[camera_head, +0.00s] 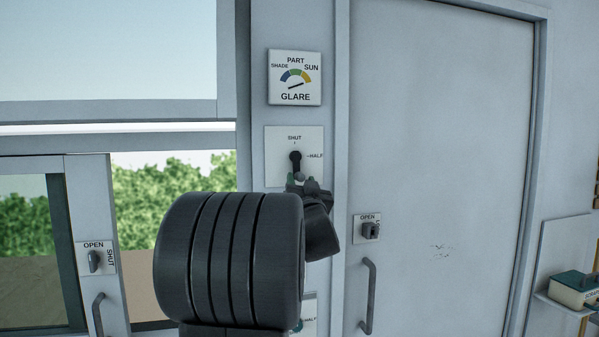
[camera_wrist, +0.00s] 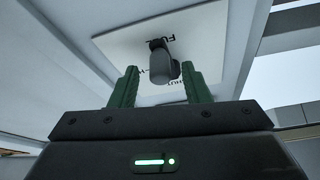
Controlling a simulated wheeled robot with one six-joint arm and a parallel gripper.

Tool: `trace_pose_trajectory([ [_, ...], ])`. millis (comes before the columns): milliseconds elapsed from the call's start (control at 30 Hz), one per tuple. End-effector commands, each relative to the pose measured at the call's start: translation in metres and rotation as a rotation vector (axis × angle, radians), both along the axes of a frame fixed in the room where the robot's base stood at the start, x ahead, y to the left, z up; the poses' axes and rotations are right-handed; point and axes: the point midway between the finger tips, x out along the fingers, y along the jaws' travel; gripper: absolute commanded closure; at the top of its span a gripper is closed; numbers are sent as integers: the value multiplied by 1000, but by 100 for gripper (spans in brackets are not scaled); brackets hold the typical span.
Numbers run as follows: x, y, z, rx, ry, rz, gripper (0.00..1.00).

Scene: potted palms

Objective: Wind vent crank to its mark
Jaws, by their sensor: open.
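A white plate (camera_head: 275,146) on the wall post is lettered SHUT at its top and HALF at its right. A dark crank (camera_head: 296,158) sits at its middle, its lower part close to my gripper (camera_head: 302,184). In the wrist view the plate (camera_wrist: 215,45) appears turned, with part of the lettering hidden. The crank's grey handle (camera_wrist: 162,66) shows between the two green fingers of my gripper (camera_wrist: 160,80), which are open on either side of it. Contact cannot be told. My arm covers the plate's lower edge in the head view.
A GLARE gauge (camera_head: 295,77) hangs above. A second plate (camera_head: 310,312) marked HALF is mostly hidden below my arm. To the right is a closed door (camera_head: 440,150) with a latch (camera_head: 369,230) and handle (camera_head: 367,296). Another latch (camera_head: 94,261) is at left; a shelf (camera_head: 562,305) at right.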

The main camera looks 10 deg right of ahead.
Motion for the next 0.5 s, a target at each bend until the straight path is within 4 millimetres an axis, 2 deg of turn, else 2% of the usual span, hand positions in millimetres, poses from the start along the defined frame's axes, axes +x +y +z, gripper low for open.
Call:
trace_pose_trajectory([
  [200,20,-1,8,0,2,0,57],
  [500,22,-1,8,-1,1,0,57],
])
